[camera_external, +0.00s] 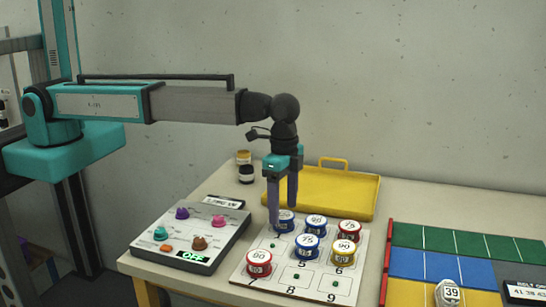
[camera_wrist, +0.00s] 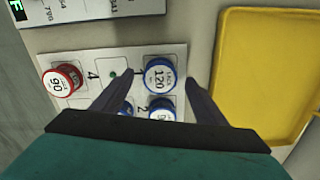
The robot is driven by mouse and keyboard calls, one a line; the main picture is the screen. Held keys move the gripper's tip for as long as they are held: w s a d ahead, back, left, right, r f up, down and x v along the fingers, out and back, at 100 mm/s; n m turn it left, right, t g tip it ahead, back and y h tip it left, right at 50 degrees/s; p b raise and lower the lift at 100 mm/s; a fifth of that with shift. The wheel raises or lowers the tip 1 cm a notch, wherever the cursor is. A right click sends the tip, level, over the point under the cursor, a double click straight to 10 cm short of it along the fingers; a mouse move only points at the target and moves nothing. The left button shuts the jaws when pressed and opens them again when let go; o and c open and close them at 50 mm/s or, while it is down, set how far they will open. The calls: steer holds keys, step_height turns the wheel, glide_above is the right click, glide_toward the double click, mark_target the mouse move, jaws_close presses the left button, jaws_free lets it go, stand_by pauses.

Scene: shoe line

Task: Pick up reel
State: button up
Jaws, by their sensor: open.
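Several round reels with white numbered tops stand on a white numbered board (camera_external: 237,278). A blue reel (camera_external: 286,222) marked 120 in the wrist view (camera_wrist: 160,76) is at the board's far left. My gripper (camera_external: 282,214) is open and points down at this reel. In the wrist view its fingertips (camera_wrist: 159,78) appear on either side of the blue reel; whether they touch it I cannot tell. Other reels are blue (camera_external: 305,247), blue (camera_external: 316,225), red (camera_external: 349,230), yellow (camera_external: 344,252) and red (camera_external: 258,263). The red one marked 90 also shows in the wrist view (camera_wrist: 63,80).
An empty yellow tray (camera_external: 320,190) lies behind the board. A control panel (camera_external: 190,235) with coloured knobs stands left. Two small jars (camera_external: 245,173) are at the back. A green, blue and yellow rack (camera_external: 450,265) with a reel marked 39 (camera_external: 448,293) is right.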

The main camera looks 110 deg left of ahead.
mark_target(283, 215)
steer(key=shift+f+p, duration=0.5)
steer(key=shift+f, duration=1.2)
steer(key=c, duration=1.1)
